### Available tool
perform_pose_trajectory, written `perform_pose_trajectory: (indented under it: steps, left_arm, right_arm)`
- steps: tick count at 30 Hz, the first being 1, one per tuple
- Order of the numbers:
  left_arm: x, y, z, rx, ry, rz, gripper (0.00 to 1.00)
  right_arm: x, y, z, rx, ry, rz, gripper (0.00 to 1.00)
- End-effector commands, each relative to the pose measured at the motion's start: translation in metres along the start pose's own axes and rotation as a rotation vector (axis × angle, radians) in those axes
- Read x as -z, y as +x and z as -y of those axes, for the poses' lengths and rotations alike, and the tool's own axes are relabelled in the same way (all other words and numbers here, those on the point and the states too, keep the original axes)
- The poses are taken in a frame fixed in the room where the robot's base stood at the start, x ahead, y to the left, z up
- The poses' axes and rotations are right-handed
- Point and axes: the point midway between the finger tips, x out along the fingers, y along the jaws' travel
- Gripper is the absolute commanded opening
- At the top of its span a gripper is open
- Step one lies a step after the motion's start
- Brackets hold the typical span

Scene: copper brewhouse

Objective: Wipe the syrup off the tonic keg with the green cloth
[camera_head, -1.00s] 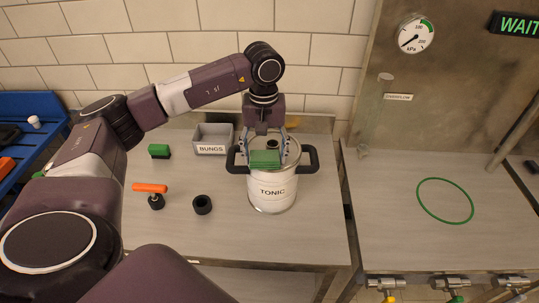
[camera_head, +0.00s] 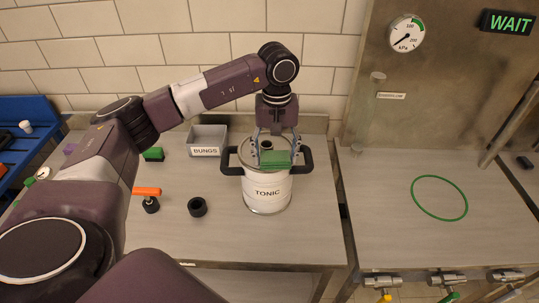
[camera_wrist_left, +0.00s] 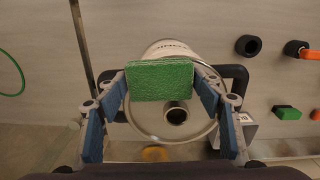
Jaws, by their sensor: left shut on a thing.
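The white tonic keg (camera_head: 267,193), with black side handles and a metal lid, stands upright on the bench. It also shows in the left wrist view (camera_wrist_left: 162,48). My left gripper (camera_head: 274,157) is shut on the green cloth (camera_head: 275,158), a flat block-like pad, over the front right part of the keg's lid. The pad spans the fingers in the left wrist view (camera_wrist_left: 160,80); I cannot tell whether it touches the lid. A blurred amber patch (camera_wrist_left: 155,154) shows by the lid's rim in that view; I cannot tell if it is syrup. My right gripper is out of view.
A grey bungs box (camera_head: 206,150), a green block (camera_head: 153,154), an orange-handled tool (camera_head: 147,192) and a black ring (camera_head: 197,207) are left of the keg.

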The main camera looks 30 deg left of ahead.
Motion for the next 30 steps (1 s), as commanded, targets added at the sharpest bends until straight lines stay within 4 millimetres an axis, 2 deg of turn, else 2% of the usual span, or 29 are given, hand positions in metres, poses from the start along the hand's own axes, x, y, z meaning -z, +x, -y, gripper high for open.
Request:
perform_pose_trajectory:
  steps: [11,30]
  left_arm:
    - [0.000,0.001,0.003,0.001,0.000,0.000,0.41]
    - [0.000,0.001,0.043,0.001,0.000,0.000,0.42]
  right_arm:
    - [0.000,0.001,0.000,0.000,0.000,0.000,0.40]
    - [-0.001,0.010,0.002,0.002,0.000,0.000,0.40]
